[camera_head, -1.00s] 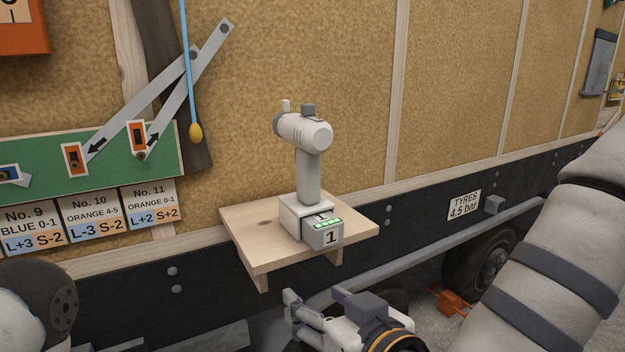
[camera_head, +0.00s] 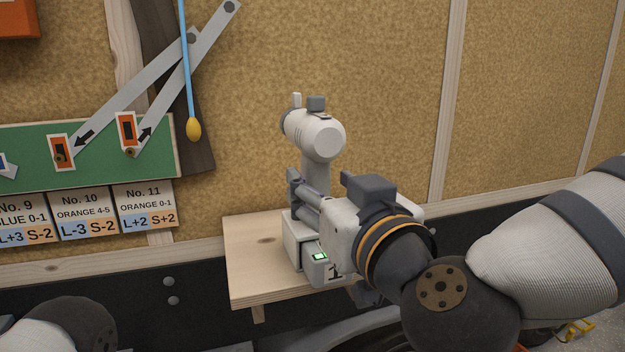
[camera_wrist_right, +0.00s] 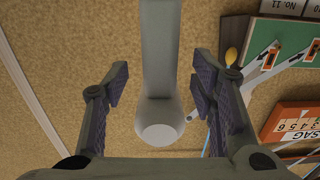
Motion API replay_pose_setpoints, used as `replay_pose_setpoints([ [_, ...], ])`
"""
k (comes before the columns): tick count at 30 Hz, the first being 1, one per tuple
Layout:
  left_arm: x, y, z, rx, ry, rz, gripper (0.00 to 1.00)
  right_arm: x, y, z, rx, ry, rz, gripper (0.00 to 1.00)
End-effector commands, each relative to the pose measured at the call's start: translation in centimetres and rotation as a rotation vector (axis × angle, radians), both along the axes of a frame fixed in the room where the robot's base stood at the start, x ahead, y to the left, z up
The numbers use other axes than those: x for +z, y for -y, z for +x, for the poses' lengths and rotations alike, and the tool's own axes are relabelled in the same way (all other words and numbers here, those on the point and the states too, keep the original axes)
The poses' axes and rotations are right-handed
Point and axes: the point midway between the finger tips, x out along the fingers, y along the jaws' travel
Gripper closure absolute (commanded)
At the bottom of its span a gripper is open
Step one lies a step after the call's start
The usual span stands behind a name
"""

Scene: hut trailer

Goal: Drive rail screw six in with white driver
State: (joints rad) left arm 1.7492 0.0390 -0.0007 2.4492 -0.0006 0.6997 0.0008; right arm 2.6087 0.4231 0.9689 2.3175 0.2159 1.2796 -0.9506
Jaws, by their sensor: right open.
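The white driver (camera_head: 316,138) stands upright on its battery foot on a small wooden shelf (camera_head: 262,262). Green lights show on the battery, which is marked 1 and partly hidden. My right gripper (camera_head: 303,197) is open at the driver's grip, covering part of it. In the right wrist view the driver's pale grip (camera_wrist_right: 160,45) runs between the two spread fingers (camera_wrist_right: 161,88), with a visible gap on each side. The driver's head shows below it there. My left gripper is out of view; only part of its arm shows at lower left. I see no rail screw.
A green board (camera_head: 95,150) with orange-plated levers (camera_head: 150,90) and number cards (camera_head: 85,215) is left of the shelf. A yellow pull (camera_head: 193,129) hangs on a blue cord. The tan wall (camera_head: 395,80) right of the driver is clear.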

Motion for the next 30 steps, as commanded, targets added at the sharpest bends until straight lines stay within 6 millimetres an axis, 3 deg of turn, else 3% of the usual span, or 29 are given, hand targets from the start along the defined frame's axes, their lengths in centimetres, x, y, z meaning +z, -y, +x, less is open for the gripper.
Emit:
replay_pose_setpoints([
  [7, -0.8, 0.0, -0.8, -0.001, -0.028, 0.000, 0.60, -0.9, -1.4, 4.2, -0.002, -0.003, 0.001, 0.48],
  [15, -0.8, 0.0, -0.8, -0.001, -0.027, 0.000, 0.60, -0.5, -1.7, 4.8, 0.000, 0.002, 0.000, 0.48],
  [16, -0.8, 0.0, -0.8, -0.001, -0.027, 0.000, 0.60, -0.5, -1.7, 4.8, 0.000, 0.002, 0.000, 0.51],
  [21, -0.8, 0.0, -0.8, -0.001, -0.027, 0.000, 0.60, -0.5, -1.7, 4.8, 0.000, 0.001, -0.001, 0.89],
  [23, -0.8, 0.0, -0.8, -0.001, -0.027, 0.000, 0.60, -0.5, -1.7, 4.8, 0.000, 0.001, -0.001, 1.00],
  [30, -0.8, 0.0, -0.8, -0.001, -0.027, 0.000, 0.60, -0.3, -1.7, 4.8, 0.000, 0.007, 0.002, 1.00],
])
